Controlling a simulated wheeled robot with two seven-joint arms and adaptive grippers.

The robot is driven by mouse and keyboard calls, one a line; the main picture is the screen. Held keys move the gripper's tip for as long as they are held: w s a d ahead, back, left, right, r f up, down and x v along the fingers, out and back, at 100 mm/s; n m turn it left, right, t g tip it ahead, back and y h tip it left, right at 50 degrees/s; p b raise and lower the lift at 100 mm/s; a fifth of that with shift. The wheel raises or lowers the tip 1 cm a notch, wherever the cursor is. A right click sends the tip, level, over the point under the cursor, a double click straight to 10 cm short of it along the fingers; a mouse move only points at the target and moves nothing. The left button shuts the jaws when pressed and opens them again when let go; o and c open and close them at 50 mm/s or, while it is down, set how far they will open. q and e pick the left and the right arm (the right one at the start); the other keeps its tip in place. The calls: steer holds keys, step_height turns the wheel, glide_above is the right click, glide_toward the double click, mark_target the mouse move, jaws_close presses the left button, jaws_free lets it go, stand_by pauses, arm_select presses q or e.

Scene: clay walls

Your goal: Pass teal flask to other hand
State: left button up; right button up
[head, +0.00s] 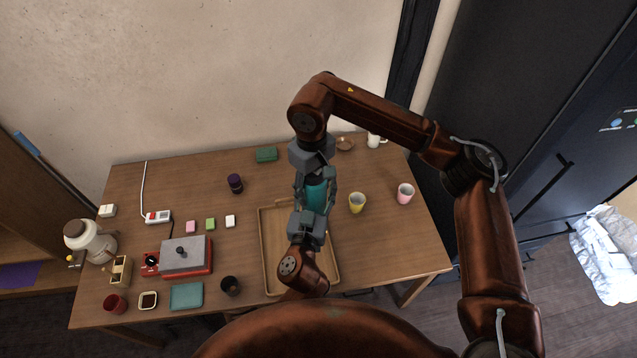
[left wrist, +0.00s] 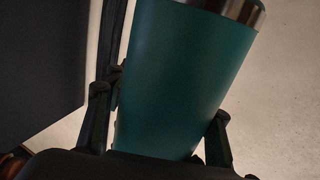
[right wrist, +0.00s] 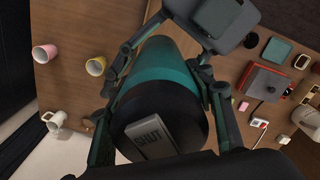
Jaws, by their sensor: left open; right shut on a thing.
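The teal flask (head: 317,194) is held in the air above the wooden tray (head: 266,250). My right gripper (head: 316,180) is shut on it from the far side. In the right wrist view the flask (right wrist: 165,62) lies between the right fingers (right wrist: 160,88), its dark lid marked "SHUT" facing the camera. My left gripper (head: 312,212) reaches in from the near side, open around the flask. In the left wrist view the flask's teal body (left wrist: 185,75) with a metal band stands between the spread left fingers (left wrist: 158,125); whether they touch it I cannot tell.
A yellow cup (head: 356,203) and a pink cup (head: 405,193) stand right of the grippers. A dark jar (head: 235,184), a red-and-grey device (head: 186,257) and a coffee pot (head: 91,242) stand to the left. A white mug (head: 375,140) is at the back.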

arm_select(q)
steer(key=shift+s+d+r, duration=0.1)
steer(key=shift+s+d, duration=0.05)
steer(key=shift+d, duration=0.1)
steer(key=c, duration=0.8)
jaws_close()
arm_select(e)
steer(key=shift+w+a+r, duration=0.1)
steer(key=shift+w+a, duration=0.05)
steer(key=o, duration=1.1)
arm_select(q)
steer(key=shift+a, duration=0.1)
arm_select(e)
steer(key=o, duration=0.5)
